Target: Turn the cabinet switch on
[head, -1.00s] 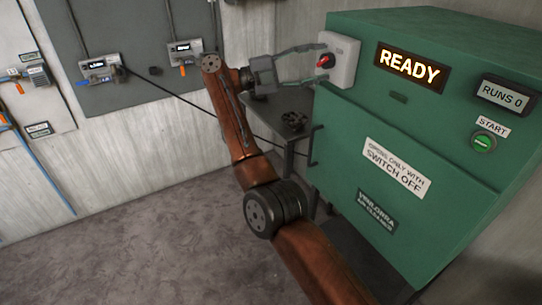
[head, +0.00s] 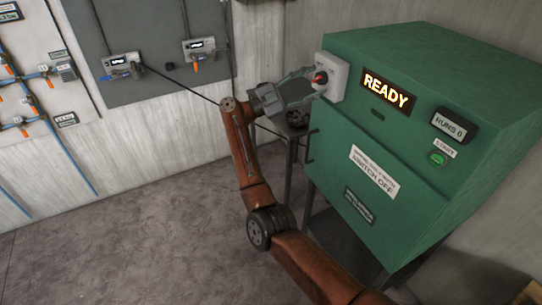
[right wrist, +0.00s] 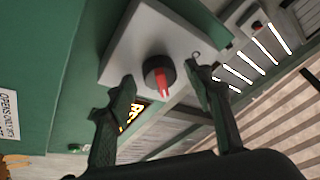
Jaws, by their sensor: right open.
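The cabinet (head: 400,150) is a green box with a lit READY display (head: 387,95). Its switch is a red knob (head: 320,78) on a pale box (head: 338,72) at the cabinet's upper left edge. In the right wrist view the knob (right wrist: 161,78) has a dark round base and a red grip, on the pale switch box (right wrist: 150,38). My right gripper (head: 311,86) is open at the switch. In the right wrist view its two fingers (right wrist: 162,75) stand to either side of the knob, with gaps showing. Contact cannot be told. My left gripper is out of view.
A green START button (head: 438,159) and a RUNS 0 display (head: 454,126) are on the cabinet front. A dark handle (head: 311,145) sticks out at its left edge. A dark stand (head: 291,150) is behind my arm. Grey wall panels (head: 150,50) hang at the back left.

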